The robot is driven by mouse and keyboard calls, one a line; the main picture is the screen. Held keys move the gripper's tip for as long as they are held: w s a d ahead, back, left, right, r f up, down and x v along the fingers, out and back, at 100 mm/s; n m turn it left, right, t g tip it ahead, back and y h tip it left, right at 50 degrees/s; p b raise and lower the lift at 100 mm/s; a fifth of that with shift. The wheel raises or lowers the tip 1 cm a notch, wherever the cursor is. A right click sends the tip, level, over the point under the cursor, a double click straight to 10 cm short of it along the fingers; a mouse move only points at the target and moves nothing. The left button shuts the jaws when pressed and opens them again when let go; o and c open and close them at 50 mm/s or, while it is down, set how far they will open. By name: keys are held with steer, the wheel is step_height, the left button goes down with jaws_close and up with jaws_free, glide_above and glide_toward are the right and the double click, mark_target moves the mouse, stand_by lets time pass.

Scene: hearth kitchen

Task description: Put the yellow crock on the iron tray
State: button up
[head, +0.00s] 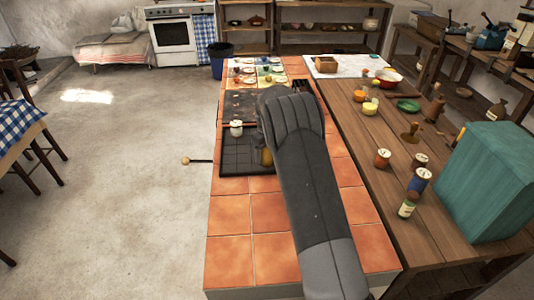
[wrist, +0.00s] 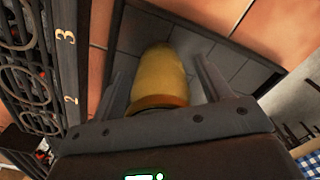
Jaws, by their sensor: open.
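The yellow crock (wrist: 160,75) is in the wrist view, between the two fingers of my gripper (wrist: 163,80). The fingers are spread, with a gap visible on each side of the crock. Behind it is the dark iron tray (wrist: 215,58), with a grooved grey floor and black rim. In the head view the crock (head: 266,157) shows at the left edge of my arm, over the right part of the tray (head: 236,160). My arm hides the gripper and the tray's right side there. The crock appears to stand on the tray; its base contact is hidden.
A whitish jar (head: 236,129) stands by the tray's far edge. A dark stove grate (wrist: 38,75) lies beside the tray. A rod with a round knob (head: 186,160) sticks out left of the counter. The near terracotta tiles (head: 232,240) are clear.

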steer(key=shift+r, duration=0.15)
step_height(320, 180, up, 12)
steer(key=shift+f, duration=0.1)
steer(key=s+d+r+m+t, duration=0.1)
steer(key=s+d+r+m, duration=0.15)
steer(key=s+r, duration=0.7)
steer(key=s+d+r+m+t, duration=0.1)
steer(key=s+d+r+t, duration=0.15)
steer(key=s+r, duration=0.7)
steer(key=s+d+f+m+t, duration=0.1)
steer(key=s+f+m, duration=0.1)
steer(key=s, duration=1.1)
steer(key=s+d+f+m+t, duration=0.1)
steer(key=s+f, duration=0.2)
steer(key=s, duration=1.1)
steer(key=shift+d+f+m, duration=0.2)
steer(key=shift+d+m, duration=0.15)
steer(key=shift+d, duration=0.05)
